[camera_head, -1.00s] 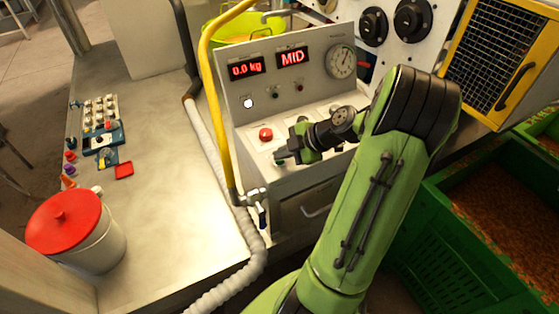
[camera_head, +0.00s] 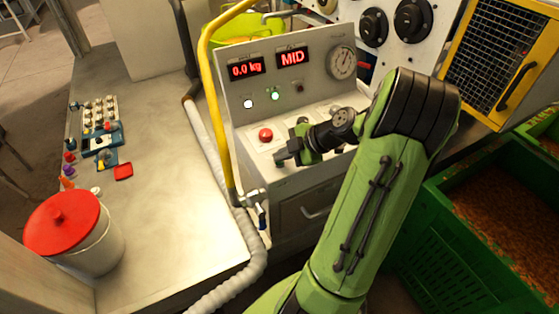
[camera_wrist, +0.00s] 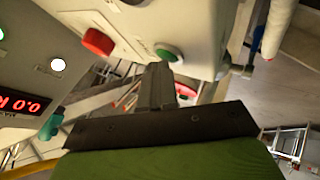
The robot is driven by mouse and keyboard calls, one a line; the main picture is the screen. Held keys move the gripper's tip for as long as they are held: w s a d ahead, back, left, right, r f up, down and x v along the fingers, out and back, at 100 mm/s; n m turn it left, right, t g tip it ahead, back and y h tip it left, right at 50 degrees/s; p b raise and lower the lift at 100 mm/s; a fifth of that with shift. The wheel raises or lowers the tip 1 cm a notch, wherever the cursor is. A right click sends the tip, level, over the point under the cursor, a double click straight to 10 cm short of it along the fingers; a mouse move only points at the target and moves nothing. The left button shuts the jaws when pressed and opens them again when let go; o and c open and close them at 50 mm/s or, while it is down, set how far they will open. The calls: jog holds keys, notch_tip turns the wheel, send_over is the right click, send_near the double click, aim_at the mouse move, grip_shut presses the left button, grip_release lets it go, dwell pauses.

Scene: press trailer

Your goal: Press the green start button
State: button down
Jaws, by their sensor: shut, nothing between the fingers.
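The green start button (camera_wrist: 168,52) sits on the sloped control panel, beside the red button (camera_wrist: 98,41), in the wrist view. My gripper (camera_wrist: 158,70) is shut and empty. Its fingertips overlap the button's near edge in that view; I cannot tell if they touch it. In the head view my gripper (camera_head: 283,160) is low over the panel, just below and right of the red button (camera_head: 265,135), and the green button is not clearly visible there. A green lamp (camera_head: 275,95) glows on the upright panel beside a white lamp (camera_head: 249,104).
Displays read 0.0 kg (camera_head: 246,68) and MID (camera_head: 292,57), beside a round gauge (camera_head: 342,62). A yellow pipe (camera_head: 211,120) and a pale hose (camera_head: 213,165) run left of the panel. A red-lidded pot (camera_head: 60,224) stands on the counter. Green crates (camera_head: 470,250) are at right.

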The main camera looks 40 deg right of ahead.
aim_at(283, 163)
jog(key=shift+r+p, duration=0.3)
jog(key=shift+r, duration=0.45)
jog(key=shift+r+p, duration=1.55)
jog(key=shift+r, duration=1.05)
jog(key=shift+f, duration=0.1)
